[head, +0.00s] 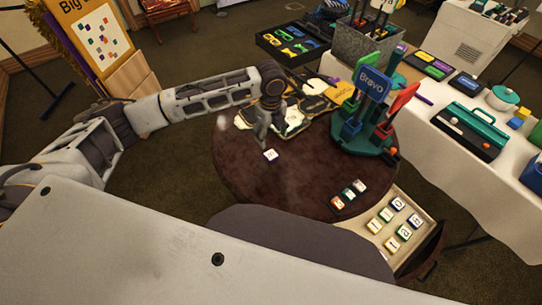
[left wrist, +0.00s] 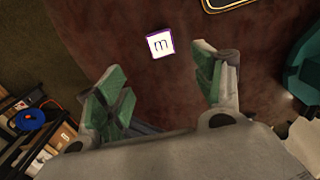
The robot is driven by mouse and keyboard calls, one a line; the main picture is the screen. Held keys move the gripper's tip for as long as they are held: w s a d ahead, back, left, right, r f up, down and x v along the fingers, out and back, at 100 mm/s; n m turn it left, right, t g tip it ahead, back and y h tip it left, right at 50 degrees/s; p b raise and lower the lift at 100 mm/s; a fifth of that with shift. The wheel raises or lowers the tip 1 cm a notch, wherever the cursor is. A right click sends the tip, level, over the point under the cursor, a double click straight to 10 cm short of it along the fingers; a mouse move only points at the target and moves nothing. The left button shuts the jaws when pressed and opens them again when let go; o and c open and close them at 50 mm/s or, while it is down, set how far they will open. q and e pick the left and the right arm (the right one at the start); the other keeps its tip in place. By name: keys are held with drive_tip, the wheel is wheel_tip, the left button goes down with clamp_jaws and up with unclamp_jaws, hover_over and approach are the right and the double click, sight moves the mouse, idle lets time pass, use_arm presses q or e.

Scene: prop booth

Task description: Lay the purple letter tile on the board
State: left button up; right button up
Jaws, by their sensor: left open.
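The purple letter tile (head: 271,156) lies flat on the round brown table, with a white face and purple edge. Red, green and dark tiles (head: 348,195) stand in a row at the table's front right. A dark gold-edged corner, perhaps the board (left wrist: 232,4), shows at the wrist view's top. My right gripper is not in view.
An open drawer (head: 412,262) with several letter tiles juts out at front right. Papers (head: 293,121) lie behind the gripper. The table's left and middle are clear.

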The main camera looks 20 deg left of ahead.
use_arm(q)
hover_over(271, 154)
drive_tip(key=f, duration=0.7)
drive_tip(key=shift+s, duration=0.35)
drive_tip(key=shift+w+f, duration=0.15)
drive_tip(key=shift+f, duration=1.15)
drive_tip(key=shift+w+f, duration=0.1)
drive_tip(key=shift+f, duration=1.15)
drive_tip(key=c, duration=1)
drive_tip(key=shift+r, duration=0.1)
wheel_tip(271, 154, up, 10)
